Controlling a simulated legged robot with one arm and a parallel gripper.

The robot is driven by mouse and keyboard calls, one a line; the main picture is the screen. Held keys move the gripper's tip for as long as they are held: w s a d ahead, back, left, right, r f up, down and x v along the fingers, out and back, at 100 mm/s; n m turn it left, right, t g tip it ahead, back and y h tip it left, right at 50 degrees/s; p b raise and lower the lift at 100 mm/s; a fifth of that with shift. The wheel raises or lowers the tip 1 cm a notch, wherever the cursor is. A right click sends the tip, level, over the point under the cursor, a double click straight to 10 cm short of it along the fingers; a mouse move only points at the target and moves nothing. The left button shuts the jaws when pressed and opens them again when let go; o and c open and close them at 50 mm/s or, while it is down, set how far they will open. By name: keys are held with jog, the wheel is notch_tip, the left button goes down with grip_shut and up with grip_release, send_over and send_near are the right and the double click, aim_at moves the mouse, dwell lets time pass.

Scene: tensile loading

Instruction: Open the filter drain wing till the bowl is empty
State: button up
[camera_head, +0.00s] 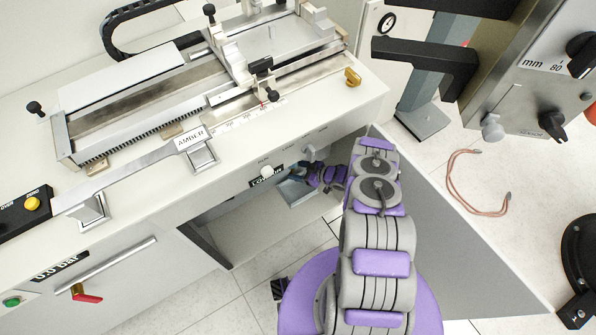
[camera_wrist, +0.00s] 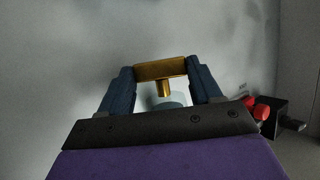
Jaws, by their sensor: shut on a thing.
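The brass drain wing (camera_wrist: 161,70) spans the gap between the two blue fingers of my gripper (camera_wrist: 162,84) in the wrist view, with a short brass stem at its middle. The fingers are shut on its two ends. A pale, bluish, see-through part (camera_wrist: 166,101), seemingly the filter bowl, shows just behind the stem, mostly hidden by my gripper. Its water level cannot be told. In the head view my gripper (camera_head: 299,174) reaches under the bench front, beside the open panel; the wing and bowl do not show clearly there.
A black block with red knobs (camera_wrist: 263,108) is right of my gripper. The bench (camera_head: 225,190) overhangs the open bay (camera_head: 245,225). A grey panel (camera_head: 440,240) stands right of my arm. A red-handled valve (camera_head: 87,296) is at the lower left; a cable loop (camera_head: 470,185) lies on the floor.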

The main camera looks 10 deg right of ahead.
jog(key=shift+w+r+n, duration=0.1)
jog(key=shift+n, duration=0.2)
jog(key=o, duration=1.1)
jog(key=shift+c, duration=0.2)
jog(key=shift+a+m, duration=0.1)
jog(key=shift+m, duration=0.3)
